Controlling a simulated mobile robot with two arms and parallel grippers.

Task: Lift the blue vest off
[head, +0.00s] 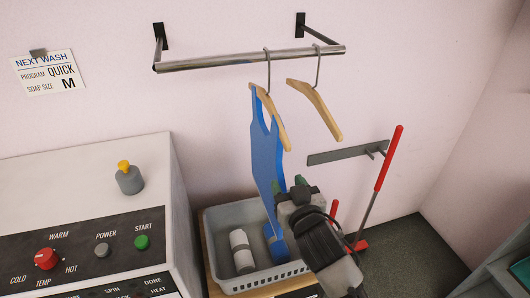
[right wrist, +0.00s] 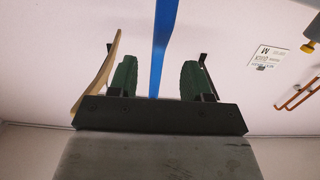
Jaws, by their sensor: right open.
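The blue vest (head: 265,153) hangs from a wooden hanger (head: 272,112) on the metal rail (head: 250,59). Its lower end hangs down over the grey basket. My right gripper (head: 291,186) is beside the vest's lower right edge. In the right wrist view the vest (right wrist: 163,45) shows edge-on as a narrow blue strip between the two green fingers of the open right gripper (right wrist: 160,80), with a gap on both sides. My left gripper is not in view.
An empty wooden hanger (head: 316,108) hangs to the right. The grey basket (head: 222,224) below holds a white roll (head: 241,250) and a blue item (head: 272,240). A washing machine (head: 85,190) stands left. A red-handled tool (head: 388,160) leans near a wall rack (head: 338,154).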

